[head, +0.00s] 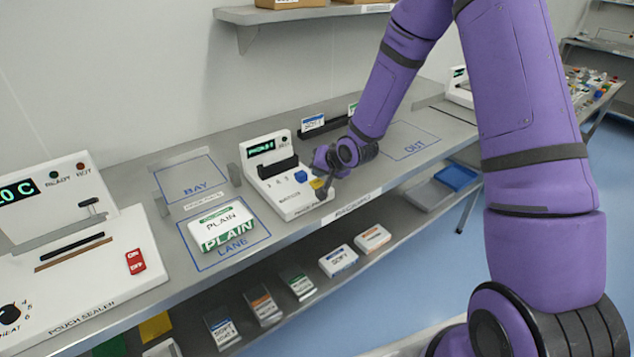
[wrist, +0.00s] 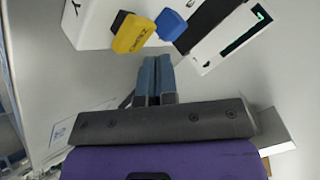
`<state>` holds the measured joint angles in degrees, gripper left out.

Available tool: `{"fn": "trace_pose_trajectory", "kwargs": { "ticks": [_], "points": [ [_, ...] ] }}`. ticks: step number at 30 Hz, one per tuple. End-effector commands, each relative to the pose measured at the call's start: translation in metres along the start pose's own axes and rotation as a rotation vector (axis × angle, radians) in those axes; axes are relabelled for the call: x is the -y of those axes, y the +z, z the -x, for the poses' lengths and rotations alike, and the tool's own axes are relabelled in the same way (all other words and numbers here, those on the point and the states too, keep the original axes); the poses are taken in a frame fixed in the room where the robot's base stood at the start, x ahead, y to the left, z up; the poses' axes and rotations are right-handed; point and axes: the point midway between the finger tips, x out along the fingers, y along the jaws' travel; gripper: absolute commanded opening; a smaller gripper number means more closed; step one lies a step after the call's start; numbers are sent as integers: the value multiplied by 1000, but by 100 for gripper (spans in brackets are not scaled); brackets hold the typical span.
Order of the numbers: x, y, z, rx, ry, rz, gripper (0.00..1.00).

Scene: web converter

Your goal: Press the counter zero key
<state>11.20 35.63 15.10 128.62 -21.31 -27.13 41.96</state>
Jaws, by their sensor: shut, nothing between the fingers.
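The counter (head: 285,180) is a white unit with a dark display in the middle of the bench. A blue key (head: 301,176) and a yellow key (head: 317,184) sit on its sloped front. In the wrist view the yellow key (wrist: 133,33) carries small dark lettering that I cannot read surely, and the blue key (wrist: 171,24) is beside it. My gripper (head: 322,188) is over the counter's front right, close to the yellow key and partly covering it. In the wrist view my gripper (wrist: 155,62) is shut and empty, its fingertips a little short of the yellow key.
A green-and-white PLAIN carton (head: 218,228) lies in the LANE outline left of the counter. A pouch sealer (head: 80,265) stands at far left. The OUT area (head: 412,140) is clear. Several cartons sit on the lower shelf (head: 290,318), and an upper shelf (head: 300,14) overhangs the back.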

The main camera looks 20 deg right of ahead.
Motion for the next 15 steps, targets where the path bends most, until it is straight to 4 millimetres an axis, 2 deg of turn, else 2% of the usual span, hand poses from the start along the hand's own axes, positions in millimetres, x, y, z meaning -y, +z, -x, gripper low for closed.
{"fn": "trace_pose_trajectory", "kwargs": {
  "ticks": [15],
  "points": [
    [-4,4,-5,1,1,0,0]
  ]
}}
